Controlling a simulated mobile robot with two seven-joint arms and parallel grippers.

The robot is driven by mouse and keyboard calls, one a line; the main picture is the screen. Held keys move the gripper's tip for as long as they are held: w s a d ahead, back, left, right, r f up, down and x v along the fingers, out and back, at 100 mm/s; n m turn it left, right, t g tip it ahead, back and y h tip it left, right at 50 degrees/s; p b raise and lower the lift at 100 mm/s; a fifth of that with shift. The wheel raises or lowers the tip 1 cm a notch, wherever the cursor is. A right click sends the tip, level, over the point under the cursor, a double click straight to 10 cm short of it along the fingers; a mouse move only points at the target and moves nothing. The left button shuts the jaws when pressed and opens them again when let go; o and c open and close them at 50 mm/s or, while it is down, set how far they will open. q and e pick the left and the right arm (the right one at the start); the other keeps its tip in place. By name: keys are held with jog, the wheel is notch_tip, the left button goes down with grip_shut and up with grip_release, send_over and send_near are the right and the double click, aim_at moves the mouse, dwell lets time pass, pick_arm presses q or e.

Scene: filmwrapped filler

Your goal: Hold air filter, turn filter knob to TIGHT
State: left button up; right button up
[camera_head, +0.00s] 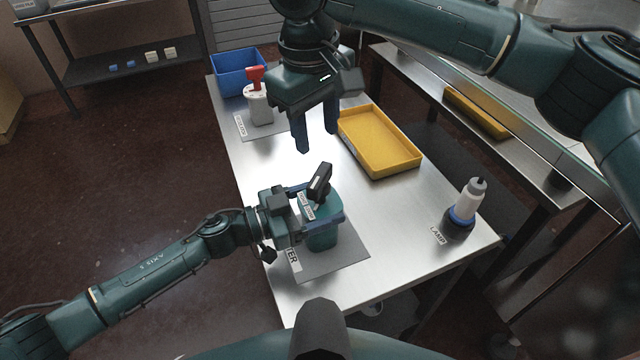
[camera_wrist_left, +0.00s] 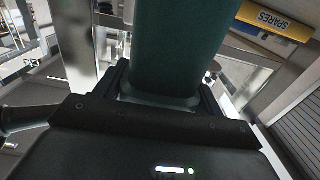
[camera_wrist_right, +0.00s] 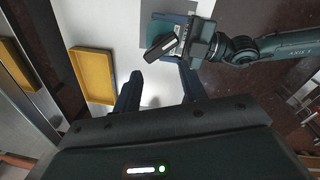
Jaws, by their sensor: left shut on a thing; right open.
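The air filter (camera_head: 322,236) is a teal body standing on a grey mat (camera_head: 345,258) near the front of the steel table. Its black knob (camera_head: 320,181) sits on top, with small labels beside it that are too small to read for certain. My left gripper (camera_head: 318,212) is shut around the filter body from the left; the body fills its jaws in the left wrist view (camera_wrist_left: 175,50). My right gripper (camera_head: 316,146) is open and empty, pointing down above the table, behind and above the knob. In the right wrist view the knob (camera_wrist_right: 160,46) lies beyond the open fingers.
A yellow tray (camera_head: 408,172) stands right of the right gripper. A lamp-labelled bottle-like item (camera_head: 462,212) stands at the right edge. A white unit with a red handle (camera_head: 258,105) and a blue bin (camera_head: 240,84) are at the back left. The table's middle is clear.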

aim_at(320, 175)
jog(key=s+a+f+n+t+h, duration=0.1)
jog(key=s+n+t, duration=0.25)
jog(key=n, duration=0.75)
jog(key=s+a+f+n+t+h, duration=0.1)
jog(key=s+a+n+t+h, duration=0.2)
jog(key=n, duration=0.9)
jog(key=shift+t+y, duration=0.55)
jog(key=shift+y, duration=0.15)
jog(key=x, duration=0.4)
jog(key=d+x, duration=0.1)
jog(key=x, duration=0.7)
jog(key=shift+s+d+f, duration=0.1)
jog(key=shift+s+d, duration=0.05)
jog(key=shift+s, duration=0.15)
jog(key=shift+c, duration=0.3)
grip_shut()
